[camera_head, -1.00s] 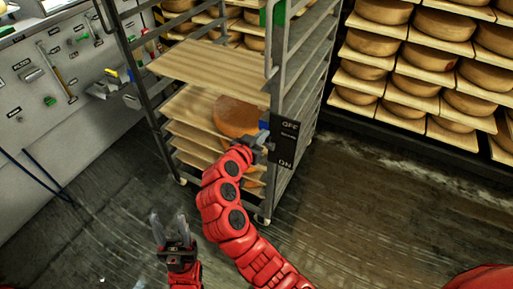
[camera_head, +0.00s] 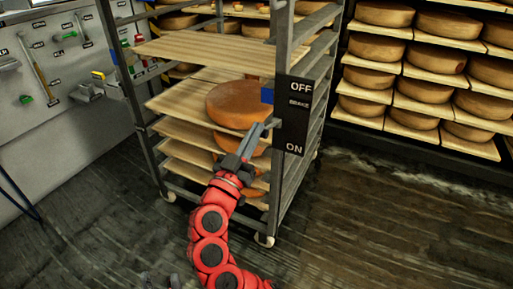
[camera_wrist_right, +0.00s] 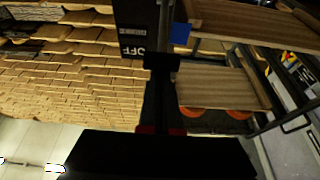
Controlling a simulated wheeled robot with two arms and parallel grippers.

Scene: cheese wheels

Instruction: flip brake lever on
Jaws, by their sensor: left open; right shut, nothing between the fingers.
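The black brake panel (camera_head: 292,115) is on the rack's front right post, with OFF at the top and ON at the bottom. The blue brake lever (camera_head: 267,95) shows at its left edge, at about the height between OFF and BRAKE. My right gripper (camera_head: 265,130) is shut and empty, its fingers pointing up just below the lever and beside the panel. I cannot tell whether they touch. The right wrist view shows the panel (camera_wrist_right: 133,35) and the blue lever (camera_wrist_right: 181,34) beyond the dark fingers. My left gripper (camera_head: 161,281) is open at the bottom edge, mostly cut off.
The wheeled metal rack (camera_head: 283,45) holds wooden boards (camera_head: 190,50) and cheese wheels (camera_head: 238,104). A full cheese shelf (camera_head: 425,110) stands at the right. A tool wall (camera_head: 60,100) is at the left. The dark floor (camera_head: 380,220) in front is clear.

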